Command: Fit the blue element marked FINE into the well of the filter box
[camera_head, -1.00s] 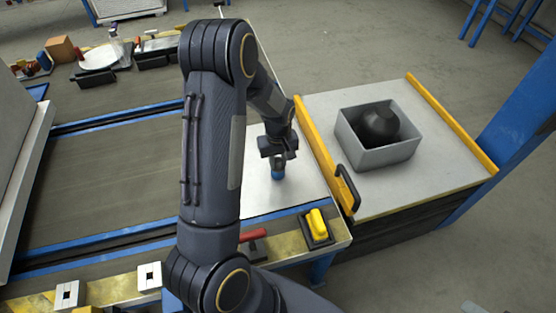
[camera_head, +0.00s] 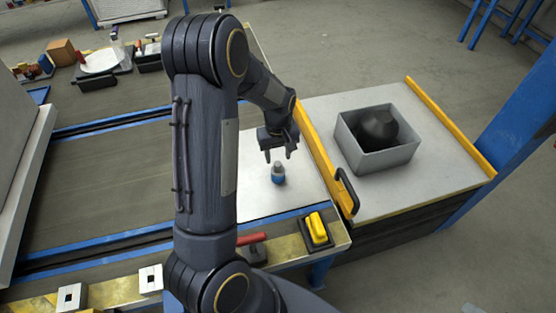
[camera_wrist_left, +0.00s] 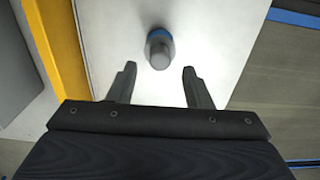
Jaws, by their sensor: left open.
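A small element with a blue lower part and a grey top (camera_head: 278,178) stands upright on the pale panel (camera_head: 258,197) in the head view. It also shows in the left wrist view (camera_wrist_left: 159,48), beyond the fingertips and roughly centred between them. Its marking cannot be read. My left gripper (camera_head: 279,157) is open and empty, just above the element and apart from it. Its two fingers show spread in the wrist view (camera_wrist_left: 158,70). I cannot pick out the filter box or its well for certain. My right gripper is not in view.
A grey open box (camera_head: 372,164) with a dark rounded object (camera_head: 380,127) inside stands on the right table. A yellow rail with a black handle (camera_head: 346,190) divides it from the panel. A yellow switch (camera_head: 317,228) and a red-handled item (camera_head: 252,239) are at the front edge.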

